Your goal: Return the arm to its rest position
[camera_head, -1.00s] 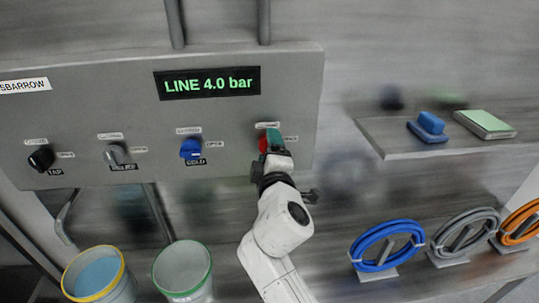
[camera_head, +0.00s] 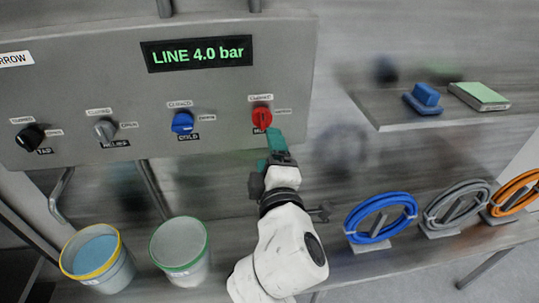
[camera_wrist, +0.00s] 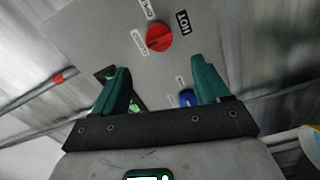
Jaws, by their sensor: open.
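My gripper (camera_head: 270,146) has green fingers and is just below the red knob (camera_head: 262,117) on the grey panel (camera_head: 90,75) in the head view. In the wrist view my gripper (camera_wrist: 157,88) is open and empty, its fingers spread apart. The red knob (camera_wrist: 159,38) shows beyond the fingertips there, apart from them. The blue knob (camera_wrist: 187,98) shows near the right finger. My white arm comes up from the bottom of the head view.
The panel also has a black knob (camera_head: 30,137), a grey knob (camera_head: 105,129) and a LINE 4.0 bar display (camera_head: 197,54). Two buckets (camera_head: 97,258) (camera_head: 180,245) stand lower left. Hose coils (camera_head: 381,218) stand right, below a shelf (camera_head: 400,112) with a blue brush (camera_head: 424,98).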

